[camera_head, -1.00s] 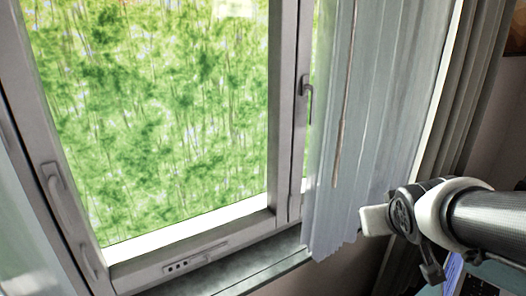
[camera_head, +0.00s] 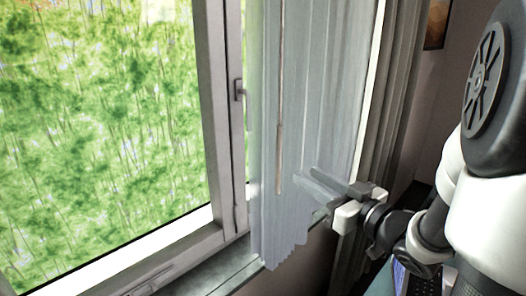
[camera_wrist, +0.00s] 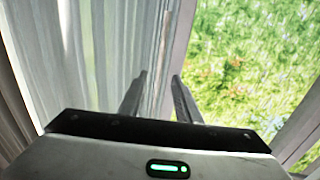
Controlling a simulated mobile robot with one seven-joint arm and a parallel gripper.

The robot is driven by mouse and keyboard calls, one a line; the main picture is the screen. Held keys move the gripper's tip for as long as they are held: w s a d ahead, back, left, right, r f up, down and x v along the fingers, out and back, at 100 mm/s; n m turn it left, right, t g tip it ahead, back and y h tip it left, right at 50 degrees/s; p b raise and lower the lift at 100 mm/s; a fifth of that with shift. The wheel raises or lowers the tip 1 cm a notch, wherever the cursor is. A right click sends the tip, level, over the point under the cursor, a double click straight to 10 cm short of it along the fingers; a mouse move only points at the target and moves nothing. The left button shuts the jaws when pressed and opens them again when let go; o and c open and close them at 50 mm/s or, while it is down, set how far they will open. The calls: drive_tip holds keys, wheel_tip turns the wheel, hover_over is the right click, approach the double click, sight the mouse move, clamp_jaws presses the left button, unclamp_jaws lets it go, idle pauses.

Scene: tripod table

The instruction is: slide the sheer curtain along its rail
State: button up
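The sheer curtain (camera_head: 315,90) hangs in pale grey folds at the right side of the window in the head view. It fills the left half of the wrist view (camera_wrist: 95,50). A thin wand (camera_head: 279,120) hangs down along the curtain. My gripper (camera_head: 306,173) is in front of the curtain's lower part, its fingers pointing at the cloth. In the wrist view the two fingers (camera_wrist: 160,76) stand apart, with the wand (camera_wrist: 161,60) showing between them farther off. I cannot tell whether the fingertips touch the cloth. The rail is out of view.
The window frame (camera_head: 215,110) with its handle (camera_head: 239,90) is left of the curtain. The sill (camera_head: 215,268) runs below. A thicker, darker drape (camera_head: 385,120) hangs to the right. A laptop-like object (camera_head: 418,285) lies low at the right, partly behind my arm.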

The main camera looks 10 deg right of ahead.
drive_tip(key=p+x, duration=0.1)
drive_tip(key=x, duration=1.5)
drive_tip(key=shift+w+a+p, duration=0.25)
drive_tip(key=shift+w+p, duration=0.05)
clamp_jaws()
